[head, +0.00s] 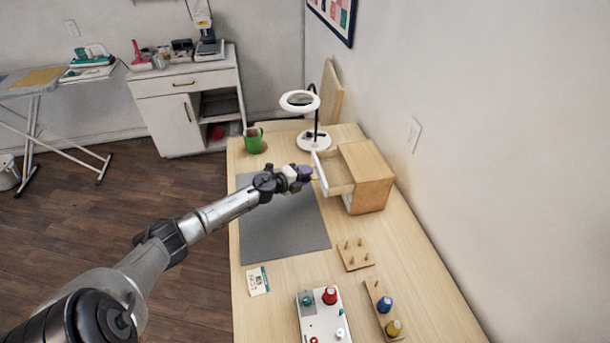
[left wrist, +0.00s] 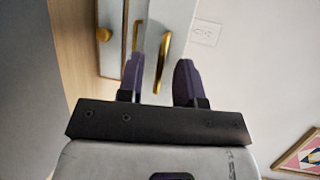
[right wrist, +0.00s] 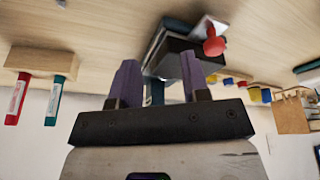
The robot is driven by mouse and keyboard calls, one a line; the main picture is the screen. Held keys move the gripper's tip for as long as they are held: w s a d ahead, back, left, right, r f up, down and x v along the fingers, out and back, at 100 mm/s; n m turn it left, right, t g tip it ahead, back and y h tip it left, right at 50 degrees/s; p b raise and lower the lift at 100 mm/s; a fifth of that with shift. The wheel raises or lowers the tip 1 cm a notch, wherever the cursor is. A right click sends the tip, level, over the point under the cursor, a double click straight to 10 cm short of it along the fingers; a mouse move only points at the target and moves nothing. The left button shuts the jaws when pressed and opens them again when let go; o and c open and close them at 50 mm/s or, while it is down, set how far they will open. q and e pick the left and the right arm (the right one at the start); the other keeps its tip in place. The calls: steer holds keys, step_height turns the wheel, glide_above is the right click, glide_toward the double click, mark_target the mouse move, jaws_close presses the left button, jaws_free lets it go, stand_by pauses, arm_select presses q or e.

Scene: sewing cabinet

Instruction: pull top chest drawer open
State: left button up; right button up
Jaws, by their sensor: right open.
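The small wooden chest (head: 374,182) stands on the table against the right wall. Its top drawer (head: 337,172) is out toward the left, with a white front (head: 320,174) and an open inside. My left gripper (head: 307,174) is at that front. In the left wrist view, a brass handle (left wrist: 163,60) on a white front lies between the purple fingers, with a gap to each; the left gripper is open.
A ring-lamp magnifier (head: 313,140) and a green mug (head: 253,140) stand behind the gripper. A grey mat (head: 280,235) lies below the arm. A peg board (head: 355,255), a spool rack (head: 385,312) and a white machine (head: 322,318) occupy the near table.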

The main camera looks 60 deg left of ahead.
arm_select(q)
steer(key=p+v, duration=0.2)
steer(key=v, duration=1.2)
arm_select(e)
steer(key=shift+r, duration=1.15)
arm_select(q)
steer(key=shift+w, duration=0.1)
arm_select(e)
steer(key=shift+d, duration=0.1)
